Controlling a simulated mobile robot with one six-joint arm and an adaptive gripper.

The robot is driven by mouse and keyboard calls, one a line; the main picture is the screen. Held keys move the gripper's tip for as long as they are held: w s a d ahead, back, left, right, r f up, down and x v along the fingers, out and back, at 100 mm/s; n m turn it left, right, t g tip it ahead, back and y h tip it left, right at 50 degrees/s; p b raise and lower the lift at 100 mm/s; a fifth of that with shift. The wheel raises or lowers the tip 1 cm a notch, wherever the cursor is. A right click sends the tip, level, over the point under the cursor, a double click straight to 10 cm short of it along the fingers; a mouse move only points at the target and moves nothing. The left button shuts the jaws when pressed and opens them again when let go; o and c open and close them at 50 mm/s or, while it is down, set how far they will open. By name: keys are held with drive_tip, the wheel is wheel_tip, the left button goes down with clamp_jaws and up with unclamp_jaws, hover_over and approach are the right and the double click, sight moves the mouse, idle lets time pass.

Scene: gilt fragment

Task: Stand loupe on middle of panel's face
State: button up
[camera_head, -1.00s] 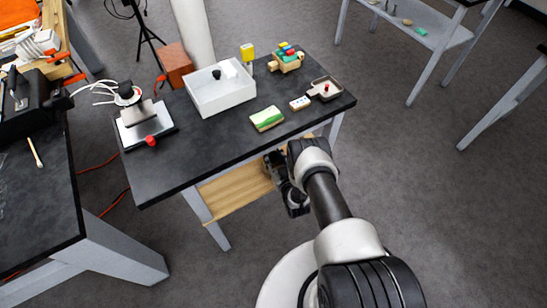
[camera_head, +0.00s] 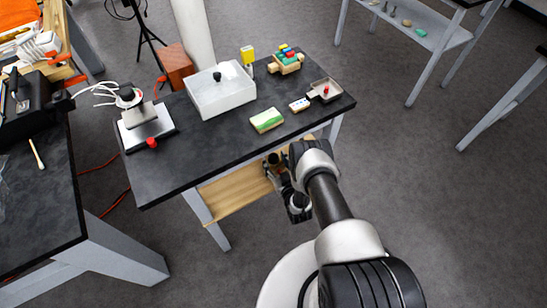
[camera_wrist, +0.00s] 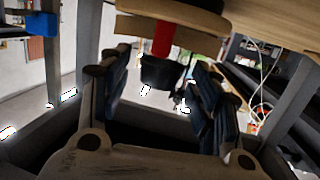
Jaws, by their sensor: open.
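A small panel (camera_head: 267,120) with a green and pale painted face and light wooden edges lies flat on the black-topped table, front of centre. Its face looks bare. A small black object (camera_head: 217,75), perhaps the loupe, shows in the white box (camera_head: 222,97) behind the panel; it is too small to be sure. My gripper (camera_head: 296,203) is low at the table's front, beside the wooden shelf and below the tabletop, away from both. In the wrist view my gripper (camera_wrist: 155,95) has its fingers spread. A dark object with a red strip appears beyond them; I cannot tell what it is.
A small tray (camera_head: 325,90), a dotted block (camera_head: 300,104), a toy with coloured blocks (camera_head: 286,61) and a yellow-topped item (camera_head: 247,54) stand at the right and back. A metal stand with a red knob (camera_head: 146,125) is at the left. The front-left tabletop is clear.

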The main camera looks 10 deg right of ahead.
drive_tip(key=p+v, duration=0.3)
drive_tip(key=v, duration=0.7)
